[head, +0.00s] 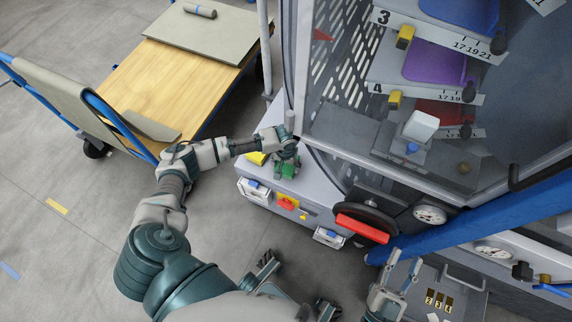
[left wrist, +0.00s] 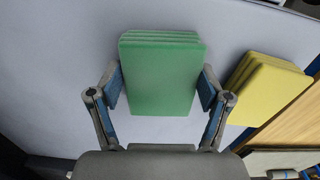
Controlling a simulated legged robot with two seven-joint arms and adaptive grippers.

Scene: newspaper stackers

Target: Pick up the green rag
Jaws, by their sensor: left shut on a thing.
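The green rag (head: 286,169) is a folded, layered pad on the pale ledge of the machine. In the left wrist view the green rag (left wrist: 160,78) lies flat between the two fingers. My left gripper (head: 287,158) is over it in the head view, partly covering it. In the left wrist view my left gripper (left wrist: 162,90) has a finger against each side edge of the rag; it is shut on the rag. My right gripper (head: 397,284) is low in the head view, away from the rag; its finger opening is unclear.
A yellow rag stack (head: 257,158) lies beside the green one; it also shows in the left wrist view (left wrist: 266,88). A wooden-topped cart (head: 180,85) stands at the left. A red-handled wheel (head: 362,229) and blue pipe (head: 480,226) are at the right.

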